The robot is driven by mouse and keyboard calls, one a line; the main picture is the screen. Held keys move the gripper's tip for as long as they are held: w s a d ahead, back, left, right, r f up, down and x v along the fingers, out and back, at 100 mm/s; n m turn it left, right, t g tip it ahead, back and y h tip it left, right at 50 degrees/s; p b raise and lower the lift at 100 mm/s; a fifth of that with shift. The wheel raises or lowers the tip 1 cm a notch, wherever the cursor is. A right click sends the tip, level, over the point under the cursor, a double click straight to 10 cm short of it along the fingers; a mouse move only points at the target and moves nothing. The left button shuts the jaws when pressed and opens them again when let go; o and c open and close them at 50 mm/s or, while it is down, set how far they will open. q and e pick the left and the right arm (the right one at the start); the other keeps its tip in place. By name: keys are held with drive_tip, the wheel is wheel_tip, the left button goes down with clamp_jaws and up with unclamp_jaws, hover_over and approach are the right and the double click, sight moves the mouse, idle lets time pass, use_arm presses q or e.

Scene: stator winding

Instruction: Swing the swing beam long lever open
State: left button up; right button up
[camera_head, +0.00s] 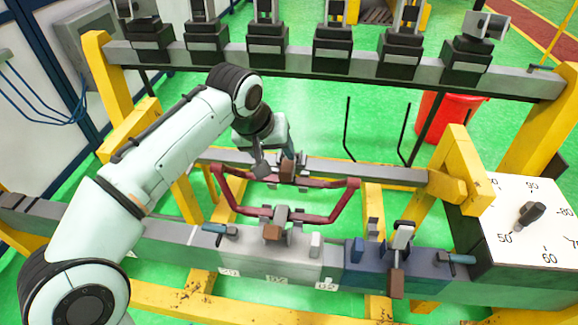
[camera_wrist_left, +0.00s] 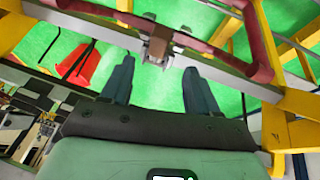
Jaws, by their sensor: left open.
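A dark red bent bar (camera_head: 330,217), which looks like the swing beam long lever, spans the middle of the yellow frame in the head view. It also crosses the upper right of the left wrist view (camera_wrist_left: 262,45). A brown block (camera_head: 288,170) sits at the bar's far side, and it shows ahead of the fingers in the wrist view (camera_wrist_left: 159,46). My left gripper (camera_head: 266,168) is beside this block, with its far finger partly hidden. Its two dark fingers (camera_wrist_left: 159,70) are apart with nothing held between them. My right gripper is not in view.
A grey beam (camera_head: 160,238) with clamps and a second brown block (camera_head: 272,233) runs in front. A white dial box (camera_head: 527,225) stands at right. A rail with several black fixtures (camera_head: 335,65) lies behind. A red bin (camera_head: 448,118) stands on the green floor.

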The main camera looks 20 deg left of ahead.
sight(284, 169)
use_arm(q)
drive_tip(key=b+x, duration=0.2)
drive_tip(key=x, duration=0.9)
drive_tip(key=shift+w+f, duration=0.1)
drive_tip(key=shift+f, duration=0.1)
clamp_jaws()
